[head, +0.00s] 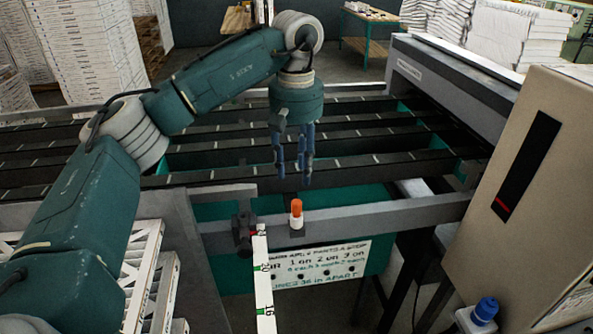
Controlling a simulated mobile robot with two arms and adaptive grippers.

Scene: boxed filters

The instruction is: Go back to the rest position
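My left arm comes in from the left and bends down over the machine's dark slatted bed (400,160). My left gripper (293,177) points straight down with its blue-grey fingers apart. It looks open, with nothing between the fingers. In the picture its fingertips are just above an orange-topped white knob (296,214) on the grey front rail (370,217); I cannot tell how far apart they are in depth. My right gripper does not show.
A beige cabinet (535,190) with a black slot stands at the right, near a blue-capped item (485,311). A white measuring strip (263,280) and a lettered sign (315,268) are below the rail. White stacks (90,50) stand back left, more (515,38) back right.

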